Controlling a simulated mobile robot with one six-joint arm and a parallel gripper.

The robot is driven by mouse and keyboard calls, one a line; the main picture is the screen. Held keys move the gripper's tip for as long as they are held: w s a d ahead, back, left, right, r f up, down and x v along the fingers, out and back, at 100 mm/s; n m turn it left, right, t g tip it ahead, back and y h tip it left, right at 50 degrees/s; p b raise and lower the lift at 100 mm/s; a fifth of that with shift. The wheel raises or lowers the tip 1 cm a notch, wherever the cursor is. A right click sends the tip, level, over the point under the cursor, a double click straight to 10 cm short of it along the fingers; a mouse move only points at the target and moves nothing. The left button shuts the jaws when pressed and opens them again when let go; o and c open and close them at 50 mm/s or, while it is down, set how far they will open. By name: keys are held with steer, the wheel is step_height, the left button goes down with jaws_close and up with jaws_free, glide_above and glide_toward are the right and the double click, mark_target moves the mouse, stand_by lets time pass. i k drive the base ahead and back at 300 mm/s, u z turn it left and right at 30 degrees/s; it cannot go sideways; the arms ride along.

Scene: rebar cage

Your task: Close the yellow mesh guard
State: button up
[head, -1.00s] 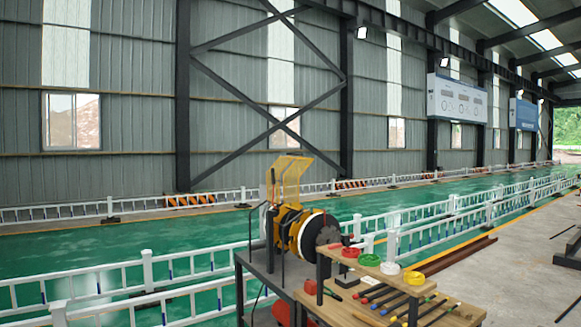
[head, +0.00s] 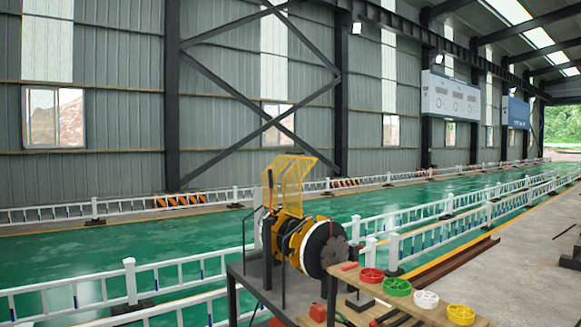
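The yellow mesh guard (head: 291,183) stands raised above the yellow and black machine (head: 305,240) in the head view. Its panels tilt up and away from the machine, so the guard is open. The machine has a large dark round disc facing right and sits on a dark metal stand (head: 248,272). My gripper is not in view, and nothing touches the guard.
A wooden bench (head: 425,312) beside the stand holds red, green, white and yellow round trays (head: 398,286) and tools. White railings (head: 130,283) run behind the stand along a green floor. Open concrete floor (head: 530,270) lies to the right.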

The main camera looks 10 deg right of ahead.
mark_target(309, 168)
steer(key=z, duration=0.05)
steer(key=i, duration=1.75)
steer(key=u, duration=0.75)
steer(key=i, duration=1.05)
steer(key=z, duration=0.05)
